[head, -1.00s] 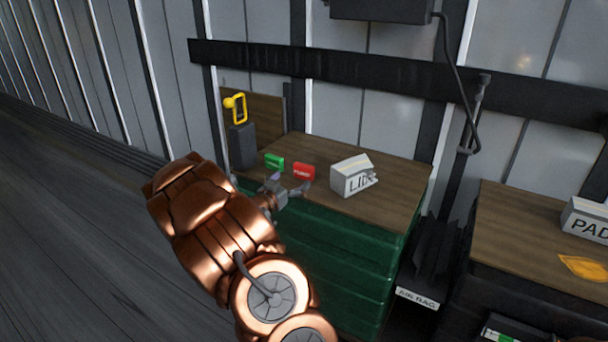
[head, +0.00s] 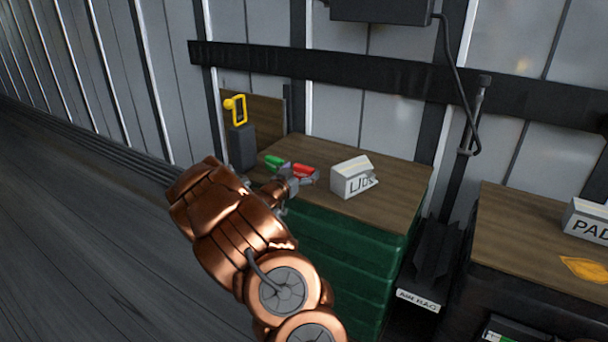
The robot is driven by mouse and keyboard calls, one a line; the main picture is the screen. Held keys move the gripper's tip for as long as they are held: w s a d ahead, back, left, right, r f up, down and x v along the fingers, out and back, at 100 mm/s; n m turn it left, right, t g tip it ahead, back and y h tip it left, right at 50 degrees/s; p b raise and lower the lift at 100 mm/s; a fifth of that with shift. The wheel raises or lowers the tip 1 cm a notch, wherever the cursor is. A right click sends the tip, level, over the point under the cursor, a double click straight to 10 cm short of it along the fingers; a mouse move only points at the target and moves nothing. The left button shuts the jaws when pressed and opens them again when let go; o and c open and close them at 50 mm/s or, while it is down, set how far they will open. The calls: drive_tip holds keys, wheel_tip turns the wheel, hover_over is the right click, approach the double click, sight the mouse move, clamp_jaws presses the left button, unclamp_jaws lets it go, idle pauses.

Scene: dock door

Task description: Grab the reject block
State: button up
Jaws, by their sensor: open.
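A red block (head: 305,169), likely the reject block, stands on the wooden top of the green cabinet; its lettering cannot be read now. A green block (head: 273,161) stands just left of it. My gripper (head: 297,174) is open, in front of the two blocks. Its fingers overlap the lower part of the red block and the right end of the green block in the picture. I cannot tell whether the fingers touch either block or are around the red one.
A white box marked LID (head: 352,178) stands right of the blocks. A yellow-handled device (head: 239,140) on a dark post stands behind left. The green cabinet (head: 345,260) is below. Another wooden-topped bench (head: 520,225) is at the right. Open floor (head: 80,230) lies at the left.

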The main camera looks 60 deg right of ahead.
drive_tip(key=c, duration=1.1)
drive_tip(key=shift+r, duration=0.1)
